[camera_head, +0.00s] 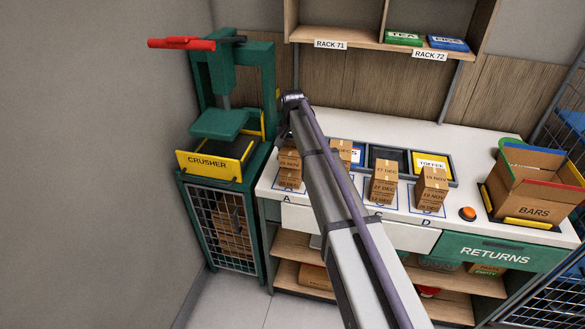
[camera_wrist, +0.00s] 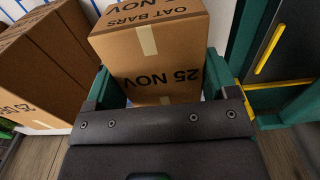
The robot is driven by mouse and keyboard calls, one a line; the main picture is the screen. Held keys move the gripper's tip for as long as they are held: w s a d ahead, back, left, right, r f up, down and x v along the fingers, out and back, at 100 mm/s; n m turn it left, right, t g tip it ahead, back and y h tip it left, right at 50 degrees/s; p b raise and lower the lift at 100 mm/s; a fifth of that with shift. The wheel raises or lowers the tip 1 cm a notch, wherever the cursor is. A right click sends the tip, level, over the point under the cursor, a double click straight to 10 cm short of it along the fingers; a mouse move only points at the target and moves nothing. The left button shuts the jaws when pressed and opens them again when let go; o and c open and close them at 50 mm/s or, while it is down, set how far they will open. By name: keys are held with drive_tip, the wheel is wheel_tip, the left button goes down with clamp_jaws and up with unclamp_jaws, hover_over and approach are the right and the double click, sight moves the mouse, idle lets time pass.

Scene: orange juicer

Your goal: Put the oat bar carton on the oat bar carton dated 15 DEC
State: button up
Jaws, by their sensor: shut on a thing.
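In the wrist view my gripper (camera_wrist: 162,85) is shut on an oat bar carton (camera_wrist: 150,35), a brown box with tape and the date 25 NOV. Its green fingers lie on either side of it. Other stacks stand at B (camera_head: 341,150), marked DEC, at C (camera_head: 384,172), with 27 DEC, and at D (camera_head: 433,180), with 19 NOV on top. I cannot make out 15 DEC.
The green crusher (camera_head: 228,120) stands close left of spot A. An open BARS box (camera_head: 530,185) and an orange button (camera_head: 467,213) are at the right. Trays, one marked TOFFEE (camera_head: 430,163), line the back. The rack shelf (camera_head: 375,42) hangs above.

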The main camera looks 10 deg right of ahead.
sight(292, 146)
wheel_tip(292, 146, down, 4)
drive_tip(key=b, duration=0.3)
drive_tip(key=shift+f+b, duration=0.1)
drive_tip(key=shift+b, duration=0.3)
drive_tip(key=shift+a+r+p, duration=0.1)
drive_tip(key=shift+r+p, duration=0.2)
drive_tip(key=shift+f, duration=0.25)
drive_tip(key=o, duration=0.9)
drive_tip(key=shift+o, duration=0.2)
wheel_tip(292, 146, up, 13)
drive_tip(key=p, duration=1.2)
drive_tip(key=shift+f, duration=0.1)
drive_tip(key=s+n, duration=0.5)
drive_tip(key=s, duration=3)
wheel_tip(292, 146, down, 8)
drive_tip(key=b, duration=0.8)
drive_tip(key=shift+w+f, duration=0.25)
drive_tip(key=shift+w, duration=0.15)
